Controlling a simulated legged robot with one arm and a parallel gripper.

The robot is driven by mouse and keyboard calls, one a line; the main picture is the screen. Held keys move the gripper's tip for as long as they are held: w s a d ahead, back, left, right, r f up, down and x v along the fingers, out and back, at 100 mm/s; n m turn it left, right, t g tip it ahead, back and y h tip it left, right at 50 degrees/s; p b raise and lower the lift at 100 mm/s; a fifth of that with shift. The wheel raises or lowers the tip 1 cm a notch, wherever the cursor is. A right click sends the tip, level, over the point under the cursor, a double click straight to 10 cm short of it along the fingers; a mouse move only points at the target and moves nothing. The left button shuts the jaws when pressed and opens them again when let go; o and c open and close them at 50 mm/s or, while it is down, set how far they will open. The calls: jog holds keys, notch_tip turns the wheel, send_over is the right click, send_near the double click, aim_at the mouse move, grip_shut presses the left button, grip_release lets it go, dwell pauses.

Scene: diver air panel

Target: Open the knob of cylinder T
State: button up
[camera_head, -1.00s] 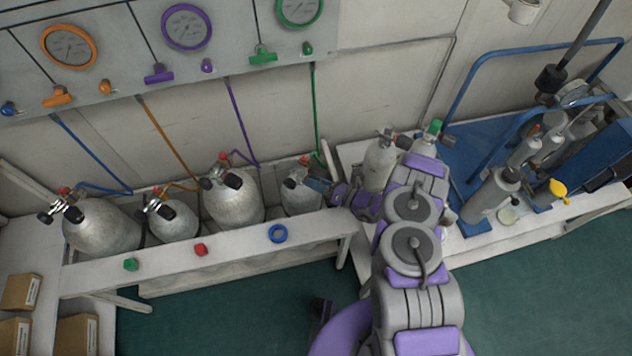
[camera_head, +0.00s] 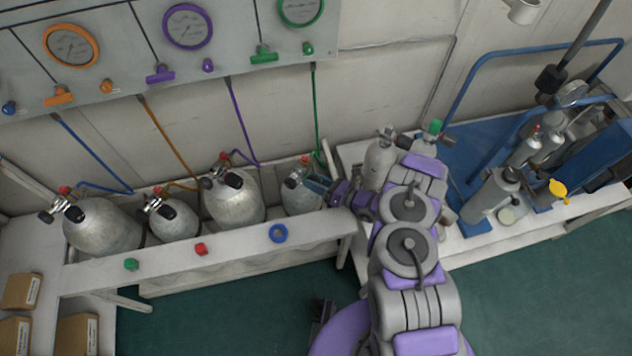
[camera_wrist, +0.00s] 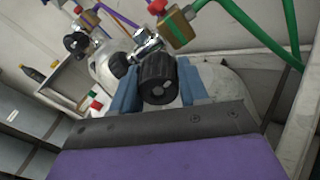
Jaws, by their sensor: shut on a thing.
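The rightmost cylinder in the rack (camera_head: 297,198) is grey, with a green hose rising from its valve. No letter T is readable on any cylinder. My gripper (camera_head: 312,184) is at this cylinder's valve, reaching in from the right. In the wrist view its two blue fingers (camera_wrist: 158,88) stand on either side of a ribbed black knob (camera_wrist: 157,77) and are shut on it. The knob sits on a silver valve (camera_wrist: 147,47) above the pale cylinder body (camera_wrist: 222,84). In the head view the fingers mostly hide the knob.
Three other cylinders with black knobs stand to the left, the nearest one (camera_head: 234,200) close by. A gauge panel (camera_head: 225,32) hangs above. More cylinders (camera_head: 380,160) stand right, behind my arm.

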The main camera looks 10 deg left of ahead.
jog(key=n, duration=0.4)
jog(key=shift+f, duration=0.1)
jog(key=n, duration=0.4)
jog(key=shift+h, duration=0.3)
jog(key=n, duration=0.4)
jog(key=shift+t, duration=0.3)
jog(key=n, duration=0.3)
jog(key=shift+n, duration=0.4)
jog(key=n, duration=0.6)
jog(key=shift+s+t, duration=0.1)
jog(key=shift+t, duration=0.2)
jog(key=n, duration=0.5)
jog(key=shift+f+n, duration=0.1)
jog(key=shift+n, duration=0.3)
